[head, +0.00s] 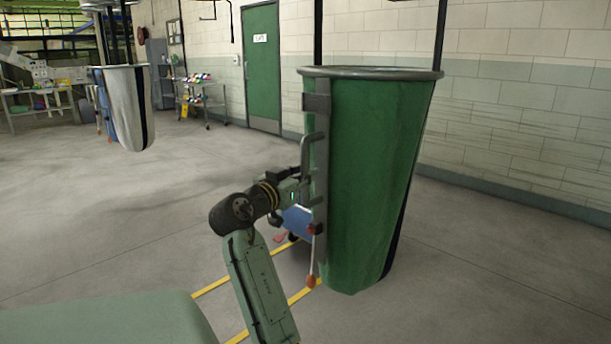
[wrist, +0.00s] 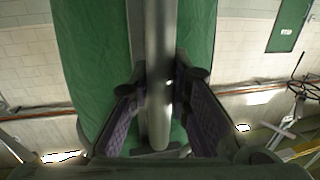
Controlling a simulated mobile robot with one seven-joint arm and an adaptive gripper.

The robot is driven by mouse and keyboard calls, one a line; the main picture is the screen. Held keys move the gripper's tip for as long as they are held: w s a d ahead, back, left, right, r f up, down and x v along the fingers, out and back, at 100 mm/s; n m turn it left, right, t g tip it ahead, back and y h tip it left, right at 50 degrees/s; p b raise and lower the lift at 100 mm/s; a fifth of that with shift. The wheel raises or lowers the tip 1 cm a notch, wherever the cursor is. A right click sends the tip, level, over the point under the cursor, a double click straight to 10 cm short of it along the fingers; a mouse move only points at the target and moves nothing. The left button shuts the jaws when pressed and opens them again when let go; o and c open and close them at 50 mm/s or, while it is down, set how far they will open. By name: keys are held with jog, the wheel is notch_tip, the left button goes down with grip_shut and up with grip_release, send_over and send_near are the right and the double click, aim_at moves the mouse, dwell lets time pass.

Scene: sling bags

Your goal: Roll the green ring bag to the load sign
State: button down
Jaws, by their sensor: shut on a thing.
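The green ring bag (head: 368,180) hangs upright from a grey ring, with dark straps going up out of the picture. A grey bar with a handle (head: 307,155) runs down its left side. My gripper (head: 298,186) is at this bar in the head view. In the wrist view my gripper (wrist: 160,112) has its two purple-padded fingers on either side of the grey bar (wrist: 160,60), shut on it, with the green cloth (wrist: 95,60) behind. No load sign can be made out; the writing on the door's small sign is too small to read.
A white bag (head: 125,105) hangs at the back left. A cart with coloured items (head: 203,95) and a green door (head: 262,70) stand along the back wall. Yellow floor lines (head: 212,287) run near the green bag's foot. The floor at left is open; a block wall (head: 530,130) bounds the right.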

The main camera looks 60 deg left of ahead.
jog(key=c, duration=1.5)
grip_release()
jog(key=v, duration=1.2)
jog(key=shift+d, duration=0.1)
